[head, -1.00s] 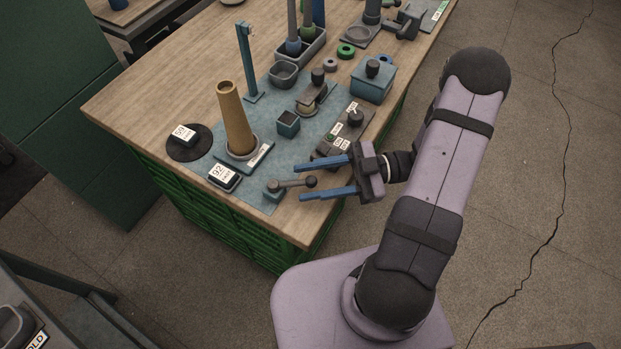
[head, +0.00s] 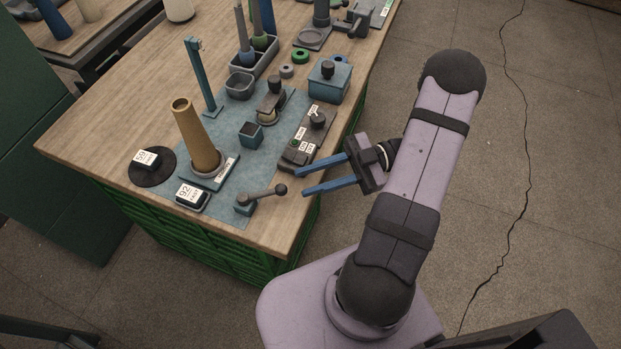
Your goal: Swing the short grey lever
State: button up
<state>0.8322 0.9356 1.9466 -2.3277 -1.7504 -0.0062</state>
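The short grey lever (head: 264,193) sits near the front right corner of the blue mat. It rises from a small blue-grey base (head: 244,207) on the left to a dark round knob (head: 281,189) on the right. My gripper (head: 300,182) is open, with its two blue fingers pointing left. The fingertips are just right of the knob, one farther back and one nearer the front. Nothing shows between the fingers. I cannot tell the exact height of the fingers above the table.
A tan cone (head: 196,137) stands on a holder left of the lever. A labelled block (head: 192,197) lies in front of it. A grey control box (head: 306,137) with a knob and buttons stands just behind my fingers. The wooden table (head: 110,108) ends close to the lever.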

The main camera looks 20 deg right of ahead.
jog(key=c, duration=0.5)
jog(key=shift+s+d+f+n+t, duration=0.25)
jog(key=shift+s+d+n, duration=0.25)
jog(key=shift+s+n, duration=0.25)
grip_shut()
jog(key=s+d+f+n+t+b, duration=0.1)
jog(key=s+d+n+t, duration=0.2)
jog(key=s+n, duration=0.6)
jog(key=shift+d+f+n+t+b, duration=0.35)
jog(key=shift+n+t, duration=0.3)
jog(key=shift+n, duration=1.6)
